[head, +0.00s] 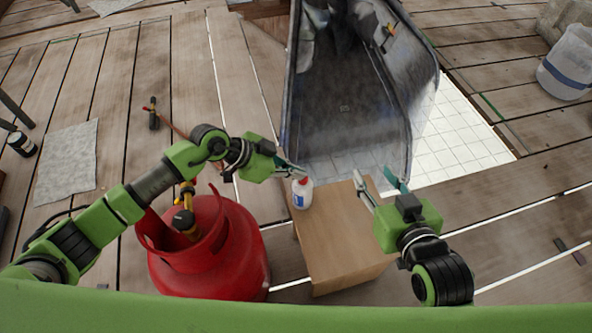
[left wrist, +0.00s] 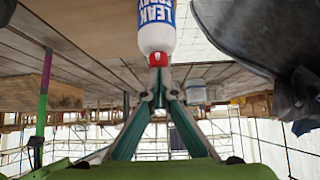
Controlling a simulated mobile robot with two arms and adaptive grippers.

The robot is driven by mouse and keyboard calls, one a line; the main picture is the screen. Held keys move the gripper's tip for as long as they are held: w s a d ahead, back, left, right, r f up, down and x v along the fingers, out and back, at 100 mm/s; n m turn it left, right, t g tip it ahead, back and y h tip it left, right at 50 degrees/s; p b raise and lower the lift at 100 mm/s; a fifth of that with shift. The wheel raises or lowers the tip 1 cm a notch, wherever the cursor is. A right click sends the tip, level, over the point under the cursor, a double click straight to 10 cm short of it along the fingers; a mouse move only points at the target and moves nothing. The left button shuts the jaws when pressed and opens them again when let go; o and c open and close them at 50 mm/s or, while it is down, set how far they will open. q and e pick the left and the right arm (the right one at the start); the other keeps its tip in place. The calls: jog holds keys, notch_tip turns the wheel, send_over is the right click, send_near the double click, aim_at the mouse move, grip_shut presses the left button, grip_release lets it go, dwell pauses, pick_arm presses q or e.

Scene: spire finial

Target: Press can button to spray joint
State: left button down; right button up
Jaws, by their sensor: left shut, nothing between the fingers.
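A small white spray can (head: 301,195) with a blue label reading LEAK SPRAY stands on the wooden box. Its red button (left wrist: 157,59) shows in the left wrist view, where the can (left wrist: 157,22) appears upside down. My left gripper (head: 293,170) is shut and empty, its fingertips at the red button; I cannot tell if they press it. The fingertips also show in the left wrist view (left wrist: 158,78). My right gripper (head: 379,188) is open and empty over the box's right side. A red gas cylinder (head: 207,262) with a brass valve fitting (head: 187,194) stands below my left arm.
The wooden box (head: 345,245) stands between my arms. A large dark metal structure (head: 345,130) rises behind it beside a white tiled opening (head: 455,140). A white bucket (head: 567,62) stands far right. A grey cloth (head: 68,160) lies on the planks at left.

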pick_arm(q)
jog(key=p, duration=0.3)
jog(key=shift+w+f, duration=0.1)
jog(key=shift+f, duration=0.05)
jog(key=p, duration=0.1)
jog(key=f+p, duration=0.1)
jog(key=p, duration=0.1)
jog(key=shift+s+f, duration=0.2)
jog(key=shift+s, duration=0.05)
jog(key=shift+f, duration=0.3)
jog(key=shift+s+a+f, duration=0.1)
jog(key=shift+s, duration=0.05)
pick_arm(e)
jog(key=s+d+f+g+h, duration=0.1)
jog(key=s+d+f+g, duration=0.1)
jog(key=s+f+g, duration=0.3)
jog(key=s+d+f+g+h, duration=0.1)
jog(key=s+d+f+g, duration=0.2)
jog(key=s, duration=0.7)
notch_tip(320, 180, down, 5)
jog(key=shift+s+d+r+m+g+h, duration=0.15)
jog(key=shift+s+d+m+g+h, duration=0.2)
jog(key=shift+g, duration=0.65)
pick_arm(q)
jog(key=v, duration=1.2)
jog(key=shift+w+r, duration=0.3)
jog(key=shift+r, duration=0.15)
pick_arm(e)
jog(key=shift+a, duration=0.1)
